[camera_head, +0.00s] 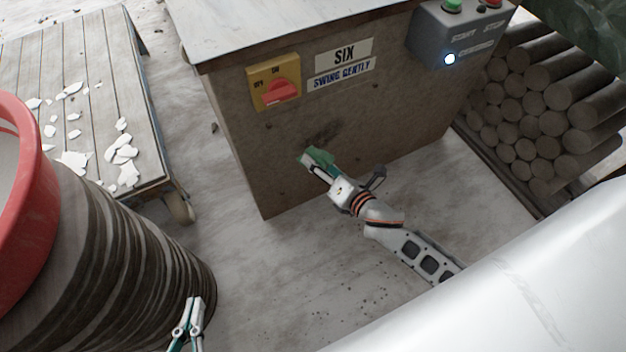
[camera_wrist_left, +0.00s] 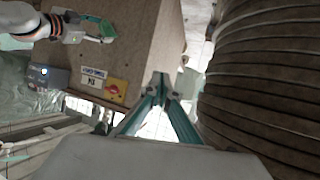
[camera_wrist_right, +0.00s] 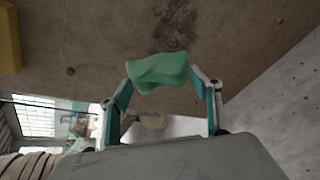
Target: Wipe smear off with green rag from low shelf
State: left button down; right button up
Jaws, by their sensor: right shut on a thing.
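A dark smear (camera_head: 323,135) marks the front panel of the brown cabinet (camera_head: 400,120); the right wrist view also shows the smear (camera_wrist_right: 178,22) just beyond the rag. My right gripper (camera_head: 314,164) is shut on the green rag (camera_wrist_right: 158,72), which is bunched between its fingertips. The rag (camera_head: 317,156) is at the panel, just below the smear; I cannot tell whether it touches the surface. My left gripper (camera_head: 194,302) hangs low beside the ribbed drum, empty, with its fingertips together in the left wrist view (camera_wrist_left: 160,80).
The cabinet carries a yellow box with a red switch (camera_head: 274,82) and a grey button box (camera_head: 460,40). A ribbed drum with a red rim (camera_head: 22,130) stands left. A slatted wheeled platform (camera_head: 95,60) holds white shards. Stacked logs (camera_head: 540,110) lie right.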

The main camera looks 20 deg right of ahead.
notch_tip(320, 180, down, 4)
jog(key=s+a+n+y+b, duration=0.1)
jog(key=s+a+n+y, duration=0.1)
pick_arm(q)
jog(key=shift+f, duration=0.15)
pick_arm(e)
jog(key=shift+y, duration=0.3)
jog(key=shift+w+a, duration=0.2)
jog(key=shift+w, duration=1.3)
jog(key=shift+w+a, duration=0.2)
jog(key=shift+w, duration=1.25)
pick_arm(q)
jog(key=shift+f, duration=0.2)
pick_arm(e)
jog(key=shift+w, duration=0.7)
jog(key=shift+d, duration=0.1)
